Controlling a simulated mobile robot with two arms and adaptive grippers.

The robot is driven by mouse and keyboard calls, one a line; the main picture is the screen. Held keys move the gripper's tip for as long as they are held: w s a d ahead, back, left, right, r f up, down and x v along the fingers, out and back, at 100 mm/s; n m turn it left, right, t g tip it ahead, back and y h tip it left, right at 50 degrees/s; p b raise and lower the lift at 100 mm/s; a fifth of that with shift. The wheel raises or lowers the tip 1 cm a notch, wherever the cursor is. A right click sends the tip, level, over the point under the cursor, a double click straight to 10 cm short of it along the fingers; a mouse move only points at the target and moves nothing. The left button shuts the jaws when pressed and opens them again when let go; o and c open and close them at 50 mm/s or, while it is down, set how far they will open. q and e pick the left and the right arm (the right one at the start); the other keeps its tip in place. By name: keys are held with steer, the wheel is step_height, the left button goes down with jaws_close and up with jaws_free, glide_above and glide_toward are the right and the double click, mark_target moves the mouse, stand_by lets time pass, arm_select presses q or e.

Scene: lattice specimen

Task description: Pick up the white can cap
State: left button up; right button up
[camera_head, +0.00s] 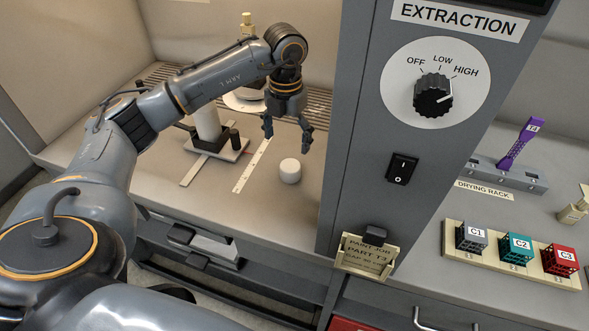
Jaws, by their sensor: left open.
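The white can cap (290,171) is a small white round piece on the grey bench surface inside the booth, left of the grey extraction panel. My left gripper (287,143) hangs pointing down above and slightly behind the cap. Its fingers are apart with nothing between them. The gripper looks clear of the cap, though the exact gap is hard to tell. My right gripper is not in view.
A white cylinder on a dark-cornered stand (208,125) and a white ruler strip (251,166) lie left of the cap. The extraction panel (400,130) rises close on the right. A rack of labelled cubes (510,262) stands farther right. Bench around the cap is clear.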

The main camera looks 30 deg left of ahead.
arm_select(q)
glide_above(290, 165)
steer(key=f, duration=0.4)
steer(key=shift+s+p, duration=0.2)
steer(key=shift+p, duration=0.1)
steer(key=shift+d+f, duration=0.1)
steer(key=shift+f, duration=0.4)
steer(key=f+p, duration=0.1)
steer(key=f, duration=0.1)
steer(key=f+p, duration=0.1)
steer(key=f, duration=0.1)
steer(key=shift+w+f, duration=0.2)
steer(key=shift+f, duration=0.25)
steer(key=c, duration=0.8)
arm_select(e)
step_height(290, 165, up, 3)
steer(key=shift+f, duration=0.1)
